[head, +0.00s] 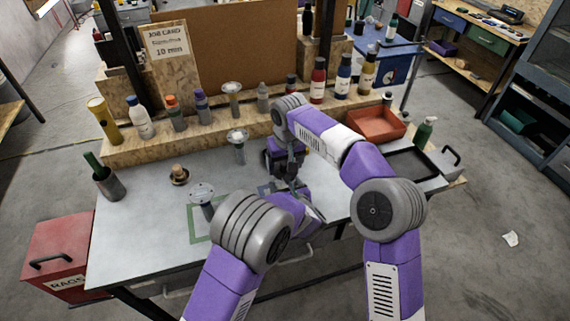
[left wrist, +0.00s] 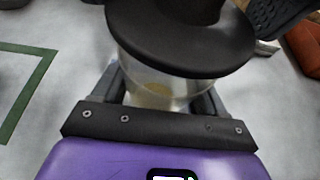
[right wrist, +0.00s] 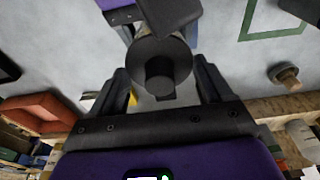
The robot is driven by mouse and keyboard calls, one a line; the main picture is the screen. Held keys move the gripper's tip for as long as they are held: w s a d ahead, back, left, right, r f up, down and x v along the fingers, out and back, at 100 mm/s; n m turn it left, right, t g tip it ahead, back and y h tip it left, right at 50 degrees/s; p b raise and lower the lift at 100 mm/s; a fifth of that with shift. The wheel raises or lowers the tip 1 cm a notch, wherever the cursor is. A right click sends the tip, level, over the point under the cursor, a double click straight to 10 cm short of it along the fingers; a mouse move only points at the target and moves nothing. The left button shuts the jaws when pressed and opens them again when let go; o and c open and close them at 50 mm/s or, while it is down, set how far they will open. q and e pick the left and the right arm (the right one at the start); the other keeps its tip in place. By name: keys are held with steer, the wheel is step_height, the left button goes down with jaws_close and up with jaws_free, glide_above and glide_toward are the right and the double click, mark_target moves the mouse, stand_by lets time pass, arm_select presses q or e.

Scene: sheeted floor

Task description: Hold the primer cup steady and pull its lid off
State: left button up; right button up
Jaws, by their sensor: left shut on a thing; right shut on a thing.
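The primer cup (left wrist: 150,88) is clear with a little yellowish liquid inside. My left gripper (left wrist: 160,100) is shut around its sides. The wide black lid (left wrist: 180,45) covers the cup's top in the left wrist view; I cannot tell whether there is a gap under it. In the right wrist view the round lid (right wrist: 160,55) and its knob sit between the fingers of my right gripper (right wrist: 160,85), which is shut on the lid. In the head view both grippers meet over the middle of the bench, and my arms largely hide the cup and lid.
A green outlined square (head: 193,225) lies on the grey bench (head: 140,230). Bottles line the raised back shelf (head: 130,152). An orange tray (head: 376,124) is at the back right.

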mark_target(285, 162)
steer(key=shift+r, duration=2)
arm_select(q)
steer(key=o, duration=1.5)
steer(key=shift+o, duration=0.2)
